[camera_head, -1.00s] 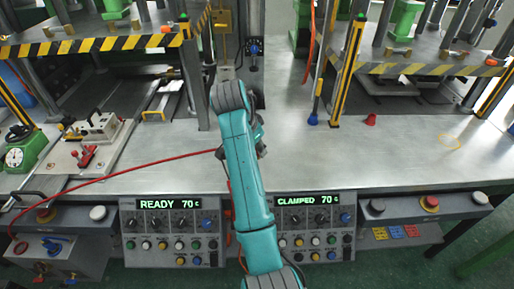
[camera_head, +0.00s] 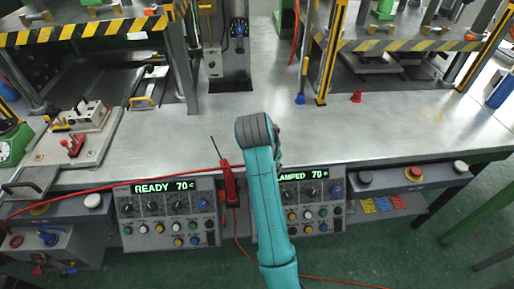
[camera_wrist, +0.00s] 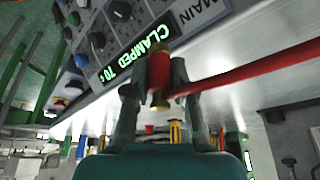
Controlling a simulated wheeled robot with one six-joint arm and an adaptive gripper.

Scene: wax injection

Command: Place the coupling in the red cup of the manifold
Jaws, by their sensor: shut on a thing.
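In the wrist view, my gripper (camera_wrist: 159,70) is shut on a short red coupling (camera_wrist: 159,78) with brass ends, held between the two fingertips. In the head view my gripper is mostly hidden behind my teal arm, above the bench's front part, and the coupling is not visible. A small red cup-shaped piece (camera_head: 357,97) stands on the bench, right of a yellow-and-black post. I cannot tell whether it belongs to the manifold. My gripper is nearer the front and left of it.
Presses with striped guards (camera_head: 410,45) stand behind. A clamp fixture (camera_head: 88,120) lies left. The bench's middle (camera_head: 330,125) is mostly clear.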

